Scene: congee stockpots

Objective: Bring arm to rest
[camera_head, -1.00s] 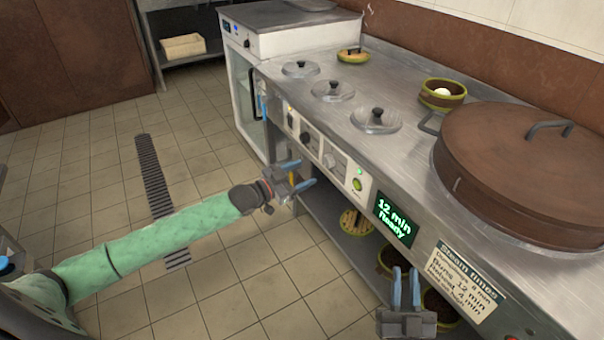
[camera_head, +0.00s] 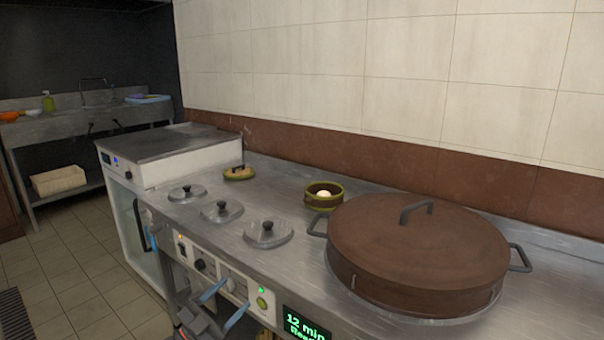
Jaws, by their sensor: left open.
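My left gripper (camera_head: 234,294) is at the bottom edge, in front of the counter's control panel (camera_head: 209,270). Its two blue fingers are spread apart with nothing between them. My right gripper is not in view. On the steel counter (camera_head: 285,205) stand a large brown lidded pot (camera_head: 415,250) and a small green-rimmed steamer basket (camera_head: 323,197) with a white bun in it. Three small domed lids, one of them the nearest lid (camera_head: 268,233), sit in a row along the front.
A green-lit display (camera_head: 305,327) is cut off at the bottom. A sink table (camera_head: 90,118) with a crate (camera_head: 59,181) below stands far left. The floor (camera_head: 75,265) is clear on the left.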

